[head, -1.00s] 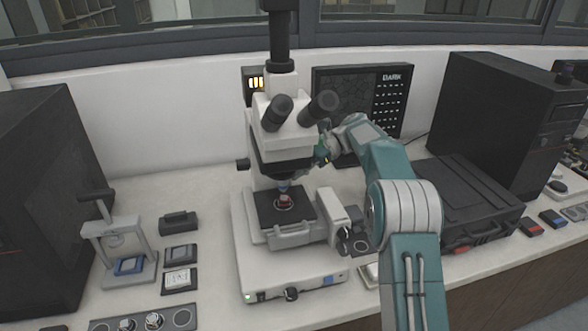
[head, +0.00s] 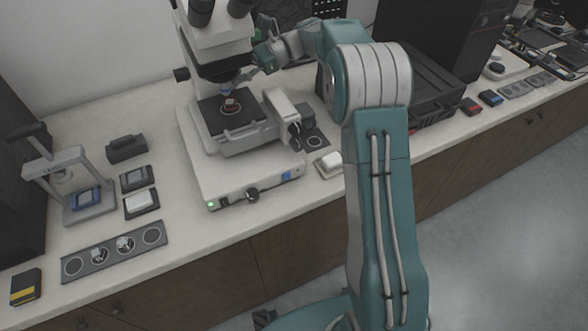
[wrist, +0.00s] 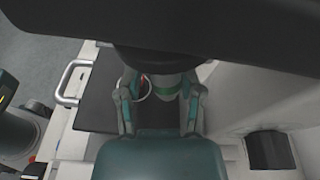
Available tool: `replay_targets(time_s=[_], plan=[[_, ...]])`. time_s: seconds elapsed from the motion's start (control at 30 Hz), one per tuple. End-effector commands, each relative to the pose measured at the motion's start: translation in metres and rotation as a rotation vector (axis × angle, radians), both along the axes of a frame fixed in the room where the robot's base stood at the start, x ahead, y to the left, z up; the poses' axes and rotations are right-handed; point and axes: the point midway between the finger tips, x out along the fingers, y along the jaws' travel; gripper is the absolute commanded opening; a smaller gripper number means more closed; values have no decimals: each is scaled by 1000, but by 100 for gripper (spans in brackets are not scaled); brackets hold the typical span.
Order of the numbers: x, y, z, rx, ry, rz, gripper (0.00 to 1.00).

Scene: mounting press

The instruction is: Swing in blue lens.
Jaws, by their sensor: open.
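The white microscope (head: 218,42) stands on the bench, with its eyepieces cut off by the top edge in the head view. Under its black nosepiece a light-blue lens (head: 226,88) points down at the stage (head: 213,118). A small red sample (head: 231,104) lies on the stage inside a pale ring. My gripper (head: 246,73) is beside the nosepiece, on its right. In the wrist view my gripper (wrist: 163,82) is open, with a finger on each side of a lens with a green band (wrist: 170,92). I cannot tell whether the fingers touch it. The dark nosepiece covers the fingertips' surroundings above.
A small press (head: 68,180) with a blue piece stands at the left. A strip with round wells (head: 113,250) lies at the front left. A black case (head: 425,90) stands right of my arm. The floor at the lower right is clear.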

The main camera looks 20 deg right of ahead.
Motion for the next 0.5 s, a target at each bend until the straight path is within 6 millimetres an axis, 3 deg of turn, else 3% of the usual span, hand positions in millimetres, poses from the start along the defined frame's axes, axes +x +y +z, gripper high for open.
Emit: replay_targets(time_s=[0.5], plan=[[-12,3,-3,103,22,-323,47]])
